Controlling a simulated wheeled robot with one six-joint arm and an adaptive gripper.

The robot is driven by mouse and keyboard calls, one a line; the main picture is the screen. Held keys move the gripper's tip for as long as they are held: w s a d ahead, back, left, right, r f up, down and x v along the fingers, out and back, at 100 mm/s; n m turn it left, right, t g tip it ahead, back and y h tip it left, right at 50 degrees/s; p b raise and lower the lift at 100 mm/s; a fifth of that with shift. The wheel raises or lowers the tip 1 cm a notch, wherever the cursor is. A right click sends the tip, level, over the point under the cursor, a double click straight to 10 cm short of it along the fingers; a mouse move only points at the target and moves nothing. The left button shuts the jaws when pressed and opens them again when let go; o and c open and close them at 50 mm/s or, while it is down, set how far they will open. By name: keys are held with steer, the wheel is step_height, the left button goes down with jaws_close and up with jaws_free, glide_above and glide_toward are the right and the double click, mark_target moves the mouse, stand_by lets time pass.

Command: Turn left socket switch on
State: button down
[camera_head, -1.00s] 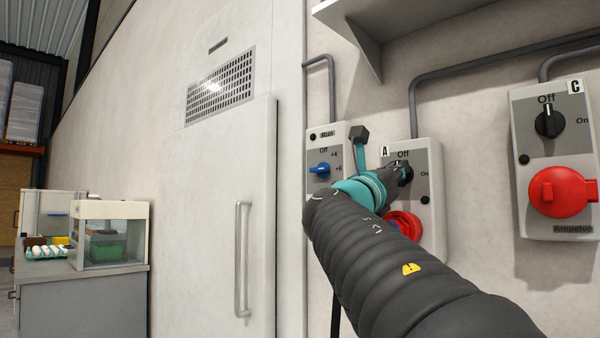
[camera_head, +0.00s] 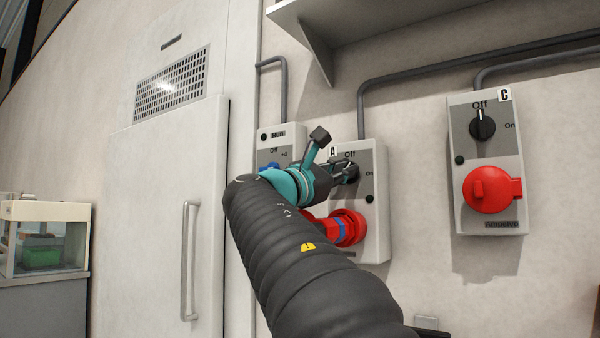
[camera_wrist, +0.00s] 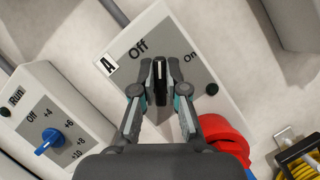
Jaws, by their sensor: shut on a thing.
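The left socket box, marked A (camera_head: 376,211), is a grey-white wall unit with a black rotary switch (camera_head: 347,174) labelled Off and On. A red plug (camera_head: 330,230) is at its red socket. My gripper (camera_head: 343,174) is at the switch, its fingers closed around the knob. In the wrist view my gripper (camera_wrist: 159,92) has the black knob (camera_wrist: 160,75) between its fingertips. The knob's white mark points between the Off and On labels. The round indicator (camera_wrist: 212,89) on the box looks dark. The fingers partly hide the knob in the head view.
Socket box C (camera_head: 505,160), with its switch at Off, hangs to the right. A Run box with a blue knob (camera_wrist: 48,144) is close on the left. A white door with a handle (camera_head: 186,260) stands further left. A shelf bracket (camera_head: 312,45) juts out above.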

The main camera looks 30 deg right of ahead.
steer(key=m+g, duration=0.1)
steer(key=m, duration=0.2)
steer(key=m+g+y+p, duration=0.1)
steer(key=m, duration=0.2)
steer(key=shift+m+y, duration=0.3)
steer(key=shift+m, duration=0.1)
steer(key=m+y, duration=0.1)
steer(key=m, duration=0.1)
steer(key=m+g, duration=0.1)
steer(key=m, duration=0.1)
steer(key=shift+f+m+y+p, duration=0.2)
steer(key=shift+m+y+p, duration=0.2)
steer(key=shift+s, duration=0.1)
steer(key=c, duration=1.2)
jaws_free()
steer(key=a, duration=1.2)
